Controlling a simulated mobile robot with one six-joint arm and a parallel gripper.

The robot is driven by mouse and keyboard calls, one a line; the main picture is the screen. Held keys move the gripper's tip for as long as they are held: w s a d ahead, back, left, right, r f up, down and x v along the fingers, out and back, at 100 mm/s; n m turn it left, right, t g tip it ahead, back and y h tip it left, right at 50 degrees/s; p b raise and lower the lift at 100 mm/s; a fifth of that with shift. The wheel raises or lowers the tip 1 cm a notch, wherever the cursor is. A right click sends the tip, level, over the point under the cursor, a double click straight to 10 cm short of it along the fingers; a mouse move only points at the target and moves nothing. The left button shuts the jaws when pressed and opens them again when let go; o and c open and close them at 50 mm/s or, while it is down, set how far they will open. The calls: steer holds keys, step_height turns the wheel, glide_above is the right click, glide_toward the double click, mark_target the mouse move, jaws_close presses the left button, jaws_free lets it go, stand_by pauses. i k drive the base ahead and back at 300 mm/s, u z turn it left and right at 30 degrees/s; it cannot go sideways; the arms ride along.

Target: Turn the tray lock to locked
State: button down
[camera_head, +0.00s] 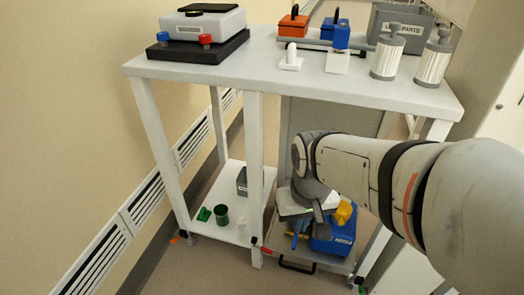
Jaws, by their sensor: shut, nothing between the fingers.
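My arm reaches in from the right, and my gripper (319,216) points down under the tabletop, over the lower right part of the cart. Its fingers are small and dark here; it is shut and holds nothing. Below it is a grey pull-out tray (334,265) with a black handle (297,266) at its front. A small red piece (266,251) sits at the tray's front left corner, beside the cart leg; I cannot tell for certain whether it is the tray lock, or which way it is turned. My gripper is apart from it, up and to the right.
A blue box (334,240) and a yellow item (344,212) stand in the tray, close to my gripper. The lower shelf (233,233) at left holds a green cup (221,215). The white tabletop (270,77) and its leg (254,165) bound the space.

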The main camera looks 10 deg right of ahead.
mark_target(266, 250)
steer(key=z, duration=0.4)
steer(key=k, duration=1.1)
steer(key=u, duration=0.6)
steer(key=i, duration=1)
steer(key=u, duration=0.05)
